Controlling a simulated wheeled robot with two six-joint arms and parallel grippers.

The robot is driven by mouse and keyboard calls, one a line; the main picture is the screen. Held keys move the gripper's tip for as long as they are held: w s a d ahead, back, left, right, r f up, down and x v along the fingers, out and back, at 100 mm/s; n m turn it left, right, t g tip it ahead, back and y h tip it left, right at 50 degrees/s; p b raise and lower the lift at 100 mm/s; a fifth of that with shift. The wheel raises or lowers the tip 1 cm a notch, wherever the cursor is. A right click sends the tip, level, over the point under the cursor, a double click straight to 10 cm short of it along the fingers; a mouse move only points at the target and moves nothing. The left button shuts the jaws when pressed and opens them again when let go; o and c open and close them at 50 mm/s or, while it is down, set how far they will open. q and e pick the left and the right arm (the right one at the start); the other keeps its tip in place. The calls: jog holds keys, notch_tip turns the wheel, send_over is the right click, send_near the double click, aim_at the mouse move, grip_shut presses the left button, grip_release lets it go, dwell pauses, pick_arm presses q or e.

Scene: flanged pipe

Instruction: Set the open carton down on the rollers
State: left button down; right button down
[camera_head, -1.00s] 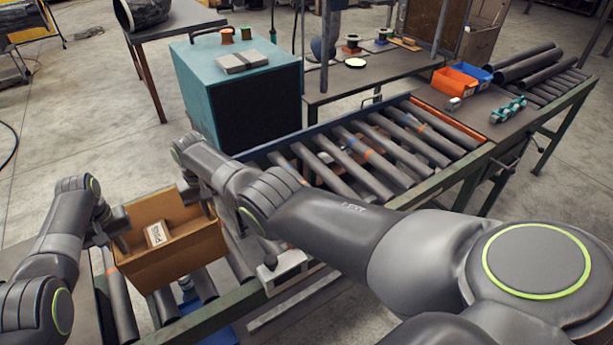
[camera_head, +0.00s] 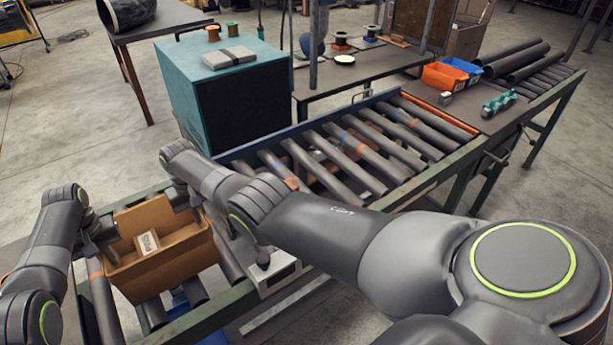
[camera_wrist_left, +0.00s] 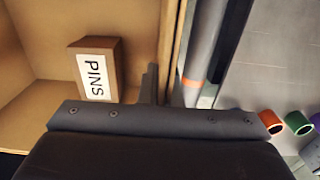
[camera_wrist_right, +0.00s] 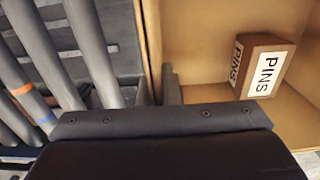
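The open carton (camera_head: 165,268) is a brown box over the rollers (camera_head: 237,262) at the near left end of the conveyor. It looks roughly level; whether its base touches the rollers is hidden. A small box labelled PINS (camera_head: 147,241) lies inside, and it also shows in the left wrist view (camera_wrist_left: 97,68) and the right wrist view (camera_wrist_right: 262,66). My left gripper (camera_head: 108,248) is shut on the carton's left wall. My right gripper (camera_head: 190,200) is shut on its right wall.
The roller conveyor (camera_head: 350,150) runs to the back right between rails. A teal cabinet (camera_head: 240,100) stands behind it. Orange (camera_head: 446,77) and blue (camera_head: 462,68) bins and dark pipes (camera_head: 520,60) are at the far right. My right forearm crosses above the rollers.

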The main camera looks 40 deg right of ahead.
pick_arm(q)
jog(key=shift+a+f+b, duration=0.1)
jog(key=shift+f+b, duration=0.25)
jog(key=shift+f, duration=0.15)
pick_arm(e)
jog(key=shift+f, duration=0.45)
pick_arm(q)
jog(key=c, duration=1.6)
grip_release()
jog(key=shift+s, duration=0.1)
pick_arm(e)
jog(key=c, duration=1.6)
grip_release()
jog(key=shift+s, duration=0.1)
pick_arm(q)
jog(key=shift+r, duration=0.1)
notch_tip(320, 180, up, 12)
jog(key=shift+f, duration=0.15)
pick_arm(e)
notch_tip(320, 180, up, 12)
jog(key=shift+f, duration=0.1)
